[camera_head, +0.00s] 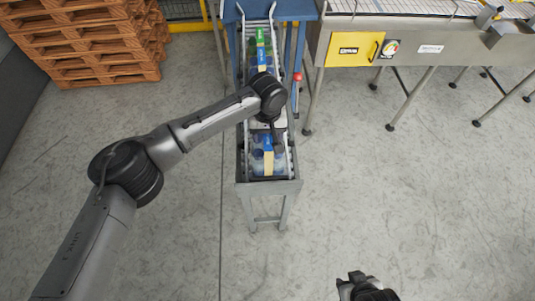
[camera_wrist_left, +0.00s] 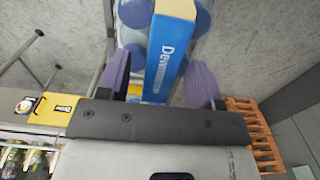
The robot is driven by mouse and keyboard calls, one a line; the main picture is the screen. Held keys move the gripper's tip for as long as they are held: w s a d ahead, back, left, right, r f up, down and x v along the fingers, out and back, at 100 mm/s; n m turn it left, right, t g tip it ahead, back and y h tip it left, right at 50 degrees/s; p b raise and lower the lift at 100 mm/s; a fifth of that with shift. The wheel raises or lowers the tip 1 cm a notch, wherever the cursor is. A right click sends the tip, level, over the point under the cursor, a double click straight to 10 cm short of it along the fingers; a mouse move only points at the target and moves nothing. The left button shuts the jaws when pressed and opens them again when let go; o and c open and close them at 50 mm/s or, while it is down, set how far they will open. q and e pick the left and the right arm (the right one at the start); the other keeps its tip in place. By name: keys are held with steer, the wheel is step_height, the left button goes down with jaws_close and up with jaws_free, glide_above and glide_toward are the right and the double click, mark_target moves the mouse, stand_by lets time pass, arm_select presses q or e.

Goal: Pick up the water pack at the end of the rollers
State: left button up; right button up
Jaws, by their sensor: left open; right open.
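The water pack (camera_head: 257,165) sits at the near end of the rollers, several clear bottles with blue caps and a blue and cream carton band. In the left wrist view the pack's band (camera_wrist_left: 172,45), lettered "Dew...", shows between and beyond my left gripper's two purple-grey fingers (camera_wrist_left: 158,78). My left gripper (camera_head: 277,136) is open, just above the far side of the pack; the arm partly hides it. I cannot tell whether the fingers touch the pack. My right gripper (camera_head: 352,281) is open and empty, low over the floor at the bottom of the head view.
More packs, one blue (camera_head: 262,55) and one green-topped, stand further back on the roller conveyor (camera_head: 270,187), between its side rails. Wooden pallets (camera_head: 105,75) are stacked back left. A steel machine (camera_head: 415,45) stands back right. The floor around the conveyor's near end is clear.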

arm_select(q)
steer(key=shift+f, duration=0.25)
jaws_close()
steer(key=shift+r, duration=0.15)
stand_by(0.4)
